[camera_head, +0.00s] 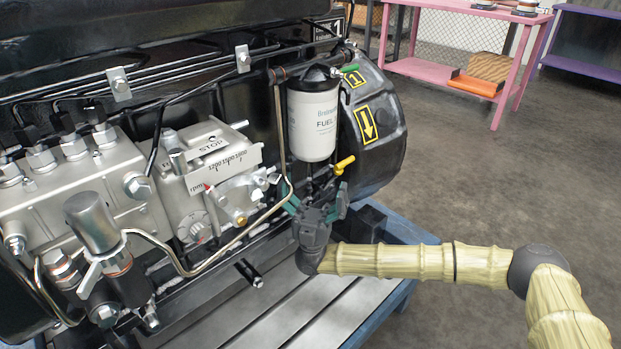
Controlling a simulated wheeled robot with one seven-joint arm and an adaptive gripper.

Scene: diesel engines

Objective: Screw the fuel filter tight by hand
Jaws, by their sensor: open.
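The white fuel filter (312,122), marked "FUEL", hangs upright under its dark filter head (318,78) on the right part of the engine. My gripper (316,192) is below the filter and points up at it. Its greenish fingers are spread, one to each side below the filter, with a visible gap under the filter's bottom. The gripper is open and holds nothing. The joint between the filter and its head is partly in shadow, so I cannot tell how tight it is.
A yellow-handled valve (345,164) sits just above my right finger. A metal pipe (279,140) runs down left of the filter. The silver injection pump (95,190) is at left. A blue-framed stand (400,228) carries the engine. A pink table (470,12) stands behind; floor at right is clear.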

